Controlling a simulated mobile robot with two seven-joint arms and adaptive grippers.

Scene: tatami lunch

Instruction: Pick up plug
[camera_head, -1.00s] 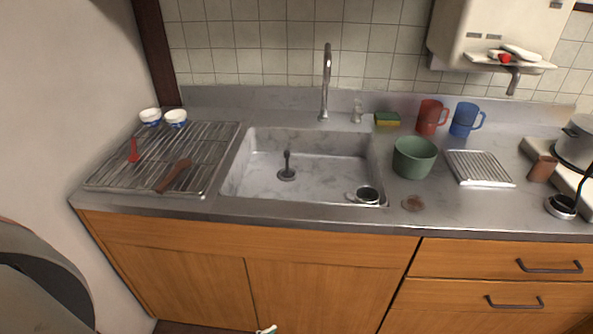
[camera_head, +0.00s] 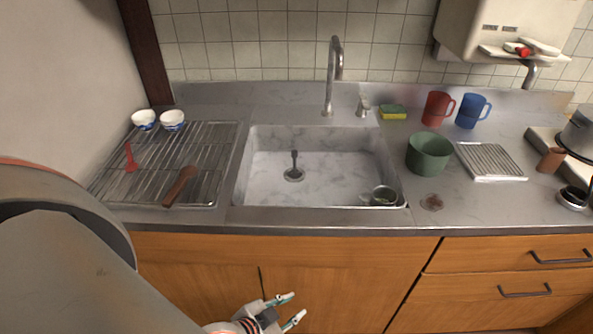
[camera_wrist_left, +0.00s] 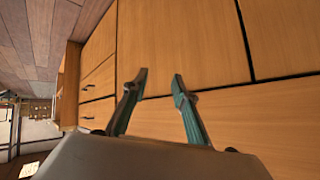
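The plug (camera_head: 294,173) is a dark stopper with a thin upright handle. It stands on the floor of the grey sink (camera_head: 265,192), left of the basin's middle. My left gripper (camera_head: 289,308) is low in front of the wooden cabinet doors, below the counter edge and well away from the plug. In the left wrist view, its two green fingers (camera_wrist_left: 159,77) are apart with nothing between them, facing the cabinet front. The plug is not in the left wrist view. My right gripper is not in view.
A metal cup (camera_head: 383,196) lies in the sink's front right corner. The faucet (camera_head: 332,75) rises behind the basin. A drying rack (camera_head: 215,160) is at left. A green pot (camera_head: 429,153) stands right of the sink. The counter's front edge (camera_head: 300,224) lies above my left gripper.

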